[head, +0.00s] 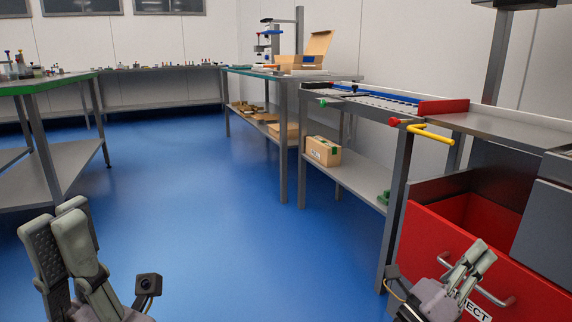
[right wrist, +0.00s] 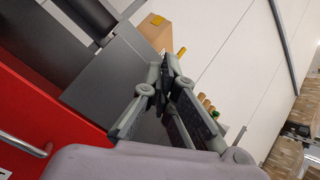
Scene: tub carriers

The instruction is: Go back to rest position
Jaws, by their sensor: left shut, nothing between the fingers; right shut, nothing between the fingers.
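My left gripper (head: 72,238) is at the lower left of the head view, above the blue floor, its fingers together and empty. My right gripper (head: 474,257) is at the lower right of the head view, in front of the red reject drawer. Its fingers are closed with nothing between them. In the right wrist view the right gripper (right wrist: 168,75) shows its fingertips meeting, with no object held.
The open red drawer (head: 480,262) with a metal handle is close to my right gripper. A conveyor bench (head: 395,108) with a yellow bar (head: 432,135) stands behind it. A green-edged table (head: 50,85) is at left. The blue floor (head: 200,190) between is clear.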

